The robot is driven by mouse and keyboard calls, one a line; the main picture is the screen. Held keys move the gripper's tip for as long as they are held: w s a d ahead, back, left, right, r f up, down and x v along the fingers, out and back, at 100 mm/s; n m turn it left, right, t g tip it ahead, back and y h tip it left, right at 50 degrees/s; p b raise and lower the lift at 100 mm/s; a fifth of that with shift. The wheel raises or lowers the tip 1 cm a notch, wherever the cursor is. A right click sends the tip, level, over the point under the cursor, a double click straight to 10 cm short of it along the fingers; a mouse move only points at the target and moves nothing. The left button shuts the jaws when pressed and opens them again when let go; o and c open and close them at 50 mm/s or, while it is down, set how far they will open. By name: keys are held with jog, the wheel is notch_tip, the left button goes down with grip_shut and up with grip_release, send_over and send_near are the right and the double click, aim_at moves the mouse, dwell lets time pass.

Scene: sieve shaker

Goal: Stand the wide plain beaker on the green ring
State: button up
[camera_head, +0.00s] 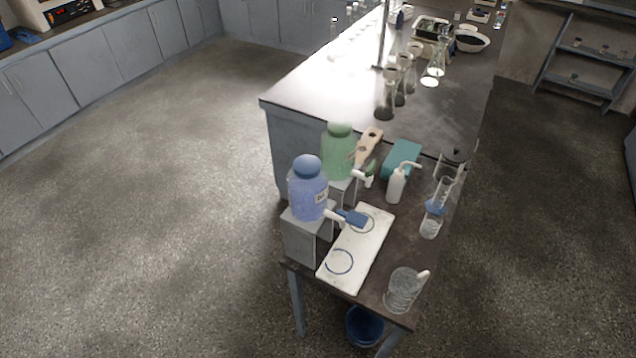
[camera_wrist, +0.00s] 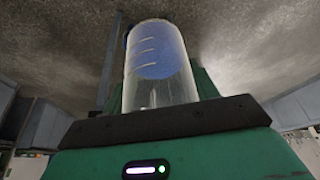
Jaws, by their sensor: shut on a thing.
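My gripper (camera_wrist: 165,120) shows in the wrist view as a green body with a dark jaw bar. It is shut on a clear beaker (camera_wrist: 182,85) with pale marks on its wall. A round blue patch shows through the glass. My gripper cannot be made out in the head view. In the head view a white board (camera_head: 352,247) carries a blue ring (camera_head: 340,262) at its near end and a second ring (camera_head: 371,226) at its far end, partly hidden by a blue tap; its colour is unclear. A wide glass vessel (camera_head: 400,292) is at the near right table corner.
A blue carboy (camera_head: 308,195) and a green carboy (camera_head: 339,155) sit on grey stands left of the board. A wash bottle (camera_head: 397,186), a small beaker (camera_head: 430,229) and a blue-footed cylinder (camera_head: 441,192) stand to the right. A blue bucket (camera_head: 365,328) is below.

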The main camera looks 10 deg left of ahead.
jog(key=w+d+r+p, duration=0.1)
jog(key=w+d+r, duration=0.6)
jog(key=w, duration=0.4)
jog(key=w+d+r, duration=0.5)
jog(key=w+r, duration=0.5)
jog(key=w, duration=0.2)
jog(key=s+f+p+v, duration=0.1)
jog(key=s+p+v, duration=0.2)
jog(key=p+v, duration=1.2)
jog(key=shift+d+p, duration=0.15)
jog(key=shift+p, duration=0.6)
jog(key=shift+s, duration=0.15)
